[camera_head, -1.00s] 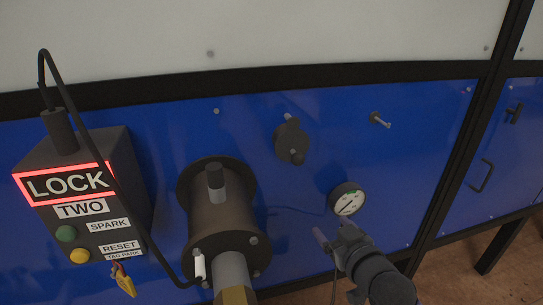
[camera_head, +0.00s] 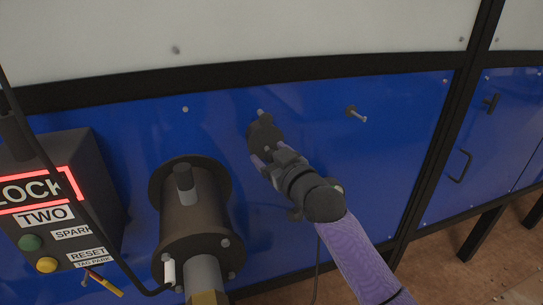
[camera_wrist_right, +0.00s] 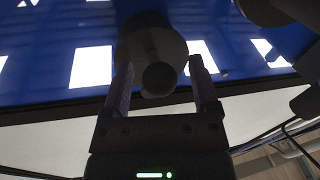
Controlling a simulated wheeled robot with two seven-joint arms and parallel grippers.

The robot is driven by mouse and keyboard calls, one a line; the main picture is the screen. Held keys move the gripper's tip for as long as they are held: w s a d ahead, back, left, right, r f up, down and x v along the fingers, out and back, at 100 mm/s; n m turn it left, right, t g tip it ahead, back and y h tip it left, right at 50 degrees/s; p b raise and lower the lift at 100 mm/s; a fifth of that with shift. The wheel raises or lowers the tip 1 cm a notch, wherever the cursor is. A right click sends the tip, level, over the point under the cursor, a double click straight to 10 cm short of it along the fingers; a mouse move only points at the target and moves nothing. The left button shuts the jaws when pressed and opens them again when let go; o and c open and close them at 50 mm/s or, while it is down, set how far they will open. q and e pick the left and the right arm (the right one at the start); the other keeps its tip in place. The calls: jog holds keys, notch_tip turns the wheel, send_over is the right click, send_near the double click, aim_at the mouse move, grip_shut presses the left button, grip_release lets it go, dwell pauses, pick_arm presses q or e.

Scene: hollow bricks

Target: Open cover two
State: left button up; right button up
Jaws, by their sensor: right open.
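A round dark cover (camera_head: 264,132) with a small pin at its top sits on the blue panel, right of the big dark flanged cylinder. I take it to be cover two; it carries no readable label. My right gripper (camera_head: 263,166) is just below and in front of it, hiding its lower part and knob. In the right wrist view, the cover (camera_wrist_right: 150,40) is ahead and its round knob (camera_wrist_right: 159,78) lies between the two spread fingers (camera_wrist_right: 163,90). The fingers are open; I cannot tell whether either touches the knob. My left gripper is not in view.
A control box (camera_head: 88,190) reading LOCK and TWO stands at the left, with a black cable crossing it. The flanged cylinder (camera_head: 190,205) juts out left of my arm. A peg (camera_head: 356,114) sticks out of the panel to the right.

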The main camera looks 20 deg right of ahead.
grip_shut()
